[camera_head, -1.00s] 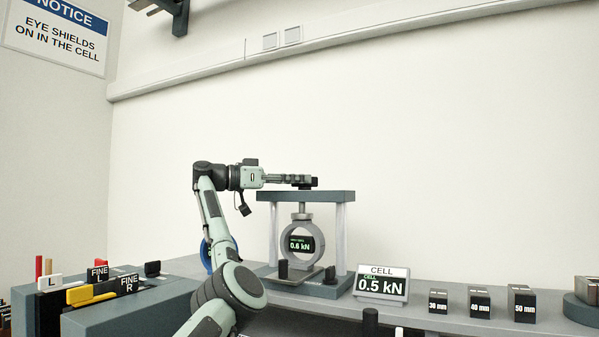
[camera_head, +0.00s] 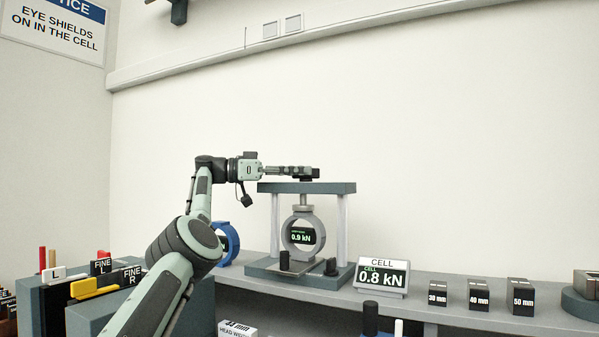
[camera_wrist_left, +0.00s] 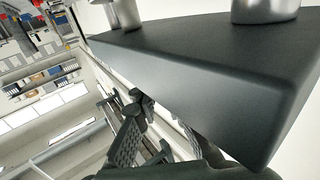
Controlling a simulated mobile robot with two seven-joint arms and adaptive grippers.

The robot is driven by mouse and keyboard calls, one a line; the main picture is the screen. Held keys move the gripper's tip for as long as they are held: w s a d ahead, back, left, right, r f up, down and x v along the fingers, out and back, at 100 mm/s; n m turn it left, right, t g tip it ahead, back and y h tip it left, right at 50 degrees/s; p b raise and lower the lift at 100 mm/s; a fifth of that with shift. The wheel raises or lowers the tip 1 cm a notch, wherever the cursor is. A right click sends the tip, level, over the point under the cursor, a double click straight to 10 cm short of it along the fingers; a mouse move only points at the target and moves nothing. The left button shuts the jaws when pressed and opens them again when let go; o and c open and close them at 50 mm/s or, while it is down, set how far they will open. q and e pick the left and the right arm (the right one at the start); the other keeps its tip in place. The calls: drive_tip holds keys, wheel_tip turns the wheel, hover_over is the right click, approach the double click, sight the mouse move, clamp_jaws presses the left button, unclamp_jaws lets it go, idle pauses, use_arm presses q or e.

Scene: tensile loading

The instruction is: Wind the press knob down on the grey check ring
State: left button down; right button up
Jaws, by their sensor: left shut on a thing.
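The press frame (camera_head: 343,230) stands on the bench with a dark crossbar (camera_head: 270,188) on two light posts. The grey check ring (camera_head: 285,238) stands upright inside it, under the screw's round foot, and its small display reads 0.9 kN. My left gripper (camera_head: 306,173) reaches in level from the left above the crossbar and is shut on the dark press knob (camera_head: 316,174), mostly hidden by the fingers. The left wrist view shows the crossbar (camera_wrist_left: 200,75) large and close, with dark fingers (camera_wrist_left: 140,130) beside it. The cell display (camera_head: 383,278) reads 0.8 kN. My right gripper is out of view.
A blue ring (camera_head: 232,243) stands left of the press, behind my arm. Blocks marked 30 mm (camera_head: 437,293), 40 mm (camera_head: 479,294) and 50 mm (camera_head: 520,296) stand to the right. A grey console with labelled levers (camera_head: 95,287) is at the lower left.

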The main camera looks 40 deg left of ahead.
use_arm(q)
drive_tip(key=c, duration=1.6)
unclamp_jaws()
drive_tip(key=v, duration=0.7)
drive_tip(key=shift+s+a, duration=0.15)
drive_tip(key=shift+s, duration=0.05)
